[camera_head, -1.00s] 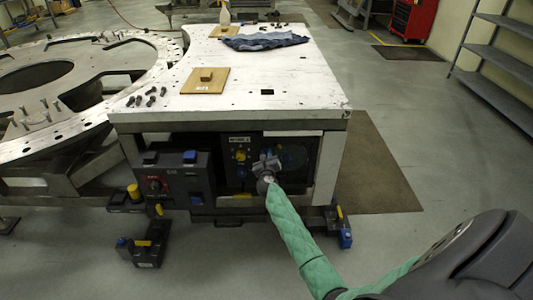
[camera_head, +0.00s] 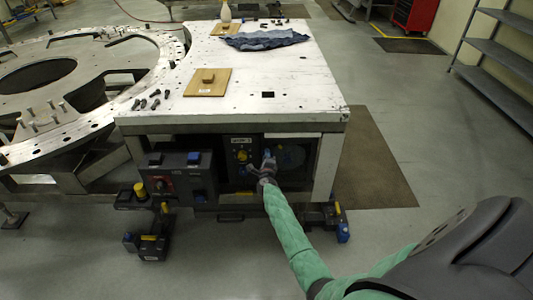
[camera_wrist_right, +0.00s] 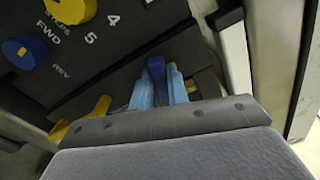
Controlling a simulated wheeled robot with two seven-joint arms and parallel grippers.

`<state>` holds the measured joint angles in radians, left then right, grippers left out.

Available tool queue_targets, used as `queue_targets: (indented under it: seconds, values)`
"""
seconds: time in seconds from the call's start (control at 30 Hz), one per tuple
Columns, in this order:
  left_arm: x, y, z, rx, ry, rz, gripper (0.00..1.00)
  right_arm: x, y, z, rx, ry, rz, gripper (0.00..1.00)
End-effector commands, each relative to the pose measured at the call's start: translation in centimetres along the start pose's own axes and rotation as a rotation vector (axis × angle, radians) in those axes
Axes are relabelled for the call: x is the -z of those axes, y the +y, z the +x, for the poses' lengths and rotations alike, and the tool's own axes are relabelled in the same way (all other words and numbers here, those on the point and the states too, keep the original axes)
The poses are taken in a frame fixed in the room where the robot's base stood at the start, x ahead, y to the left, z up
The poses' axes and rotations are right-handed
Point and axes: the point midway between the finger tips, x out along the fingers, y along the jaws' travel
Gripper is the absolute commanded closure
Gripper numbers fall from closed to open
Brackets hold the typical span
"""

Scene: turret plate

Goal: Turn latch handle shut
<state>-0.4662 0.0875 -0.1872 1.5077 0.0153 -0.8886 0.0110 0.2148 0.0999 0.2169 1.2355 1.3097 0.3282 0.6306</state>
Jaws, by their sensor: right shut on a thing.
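My right gripper (camera_head: 268,165) is at the front of the table's control box, reaching in from the lower right. In the right wrist view its light blue fingers (camera_wrist_right: 160,85) are closed around a dark blue handle (camera_wrist_right: 157,68), which appears to be the latch handle. Only the handle's top shows between the fingers; the rest is hidden behind them and the gripper body. In the head view the handle is too small and covered to make out clearly. My left gripper is not in view.
Left of the fingers is a dark panel with a blue knob (camera_wrist_right: 25,50) and a yellow knob (camera_wrist_right: 70,8). A yellow lever (camera_wrist_right: 85,122) is close below. A red-switch box (camera_head: 180,178) stands left of the gripper. The white tabletop (camera_head: 290,80) overhangs above.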

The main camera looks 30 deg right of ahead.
Motion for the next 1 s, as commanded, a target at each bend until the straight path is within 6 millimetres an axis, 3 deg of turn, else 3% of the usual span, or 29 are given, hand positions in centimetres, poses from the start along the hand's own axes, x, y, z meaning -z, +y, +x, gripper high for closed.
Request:
queue_targets:
  seconds: [0.4,1.0]
  values:
    - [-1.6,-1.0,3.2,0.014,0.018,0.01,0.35,-0.1,0.1,0.0,-0.002,-0.001,-0.254,1.0]
    - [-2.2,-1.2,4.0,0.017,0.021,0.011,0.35,-0.1,0.3,-0.1,-0.002,-0.002,-0.319,1.0]
